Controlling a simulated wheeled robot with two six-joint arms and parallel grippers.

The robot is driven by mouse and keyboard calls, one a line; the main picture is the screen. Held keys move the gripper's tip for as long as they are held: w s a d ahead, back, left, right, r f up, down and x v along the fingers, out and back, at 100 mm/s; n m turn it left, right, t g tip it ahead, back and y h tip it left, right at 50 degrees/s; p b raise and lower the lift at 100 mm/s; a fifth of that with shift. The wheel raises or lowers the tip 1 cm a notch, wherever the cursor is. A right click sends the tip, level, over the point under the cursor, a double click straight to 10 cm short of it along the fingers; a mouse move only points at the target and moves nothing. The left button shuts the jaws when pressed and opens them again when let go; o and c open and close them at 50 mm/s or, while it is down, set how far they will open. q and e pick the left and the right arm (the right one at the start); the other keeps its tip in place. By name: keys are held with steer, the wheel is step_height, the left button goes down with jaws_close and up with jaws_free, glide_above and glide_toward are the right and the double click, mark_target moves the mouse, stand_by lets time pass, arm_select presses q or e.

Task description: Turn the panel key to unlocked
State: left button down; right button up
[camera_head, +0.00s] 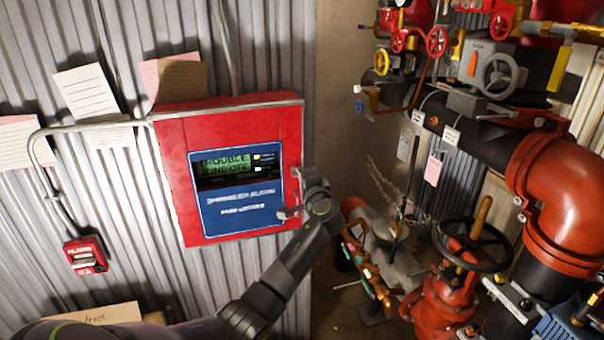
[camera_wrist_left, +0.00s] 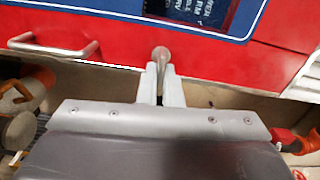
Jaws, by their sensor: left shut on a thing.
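The red alarm panel (camera_head: 180,190) hangs on the corrugated wall, with a blue face (camera_head: 240,212) and a lit display (camera_head: 222,165). Its red front also shows in the left wrist view (camera_wrist_left: 110,45). My left gripper (camera_head: 288,212) is at the panel's right side, beside the blue face. In the left wrist view my left gripper (camera_wrist_left: 161,88) is shut on the panel key (camera_wrist_left: 160,58), a small metal piece with a rounded end against the red front. The key is mostly hidden by the gripper in the head view, and I cannot tell its turn position. My right gripper is not in view.
A metal handle (camera_wrist_left: 55,48) stands out from the panel near the key. A small red alarm box (camera_head: 85,256) is on the wall at lower left. Red pipes (camera_head: 555,185), valves and handwheels (camera_head: 472,245) crowd the right side. Paper notes (camera_head: 90,95) hang on the wall.

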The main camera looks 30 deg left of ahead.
arm_select(q)
steer(key=shift+f+m, duration=0.1)
steer(key=shift+m, duration=0.4)
steer(key=c, duration=1.6)
jaws_free()
steer(key=b+v, duration=0.5)
steer(key=v, duration=1.2)
steer(key=shift+s, duration=0.2)
